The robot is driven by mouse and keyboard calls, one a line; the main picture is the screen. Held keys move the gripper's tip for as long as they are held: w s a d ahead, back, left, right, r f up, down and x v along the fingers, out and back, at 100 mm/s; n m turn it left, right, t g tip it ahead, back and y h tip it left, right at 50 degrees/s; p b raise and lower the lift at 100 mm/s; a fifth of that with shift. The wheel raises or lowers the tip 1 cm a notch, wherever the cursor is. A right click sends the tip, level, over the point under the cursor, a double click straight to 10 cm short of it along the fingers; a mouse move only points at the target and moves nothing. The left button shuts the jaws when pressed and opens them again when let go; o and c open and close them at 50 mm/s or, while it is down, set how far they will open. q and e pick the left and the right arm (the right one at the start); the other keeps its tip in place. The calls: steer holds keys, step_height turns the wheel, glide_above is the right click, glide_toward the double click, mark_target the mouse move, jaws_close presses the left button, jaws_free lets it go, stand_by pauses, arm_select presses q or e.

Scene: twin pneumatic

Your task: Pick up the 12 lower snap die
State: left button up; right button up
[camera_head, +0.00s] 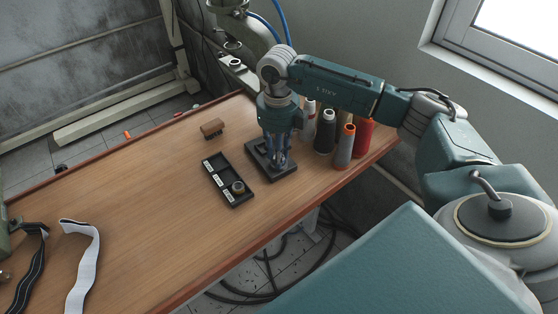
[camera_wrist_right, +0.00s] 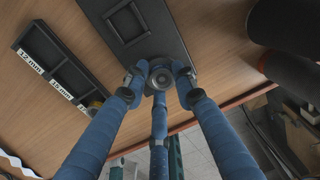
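My right gripper (camera_head: 279,163) points down over a dark holder block (camera_head: 294,172) on the table. In the right wrist view its three blue fingers (camera_wrist_right: 160,80) close around a small round grey metal die (camera_wrist_right: 161,77) at the block's end, and the fingertips appear to touch it. No size mark is readable on this die. Left of the block lies a black labelled tray (camera_head: 207,161). Its 12 mm and 15 mm compartments look empty, and another round die (camera_head: 238,187) sits in the near compartment.
Several thread spools, including a red one (camera_head: 364,137), stand right of the block near the arm. A brown wooden-looking piece (camera_head: 212,128) lies behind the tray. Black and white straps (camera_head: 82,262) lie at the left. The middle of the table is clear.

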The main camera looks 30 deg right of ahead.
steer(key=shift+r, duration=0.1)
jaws_close()
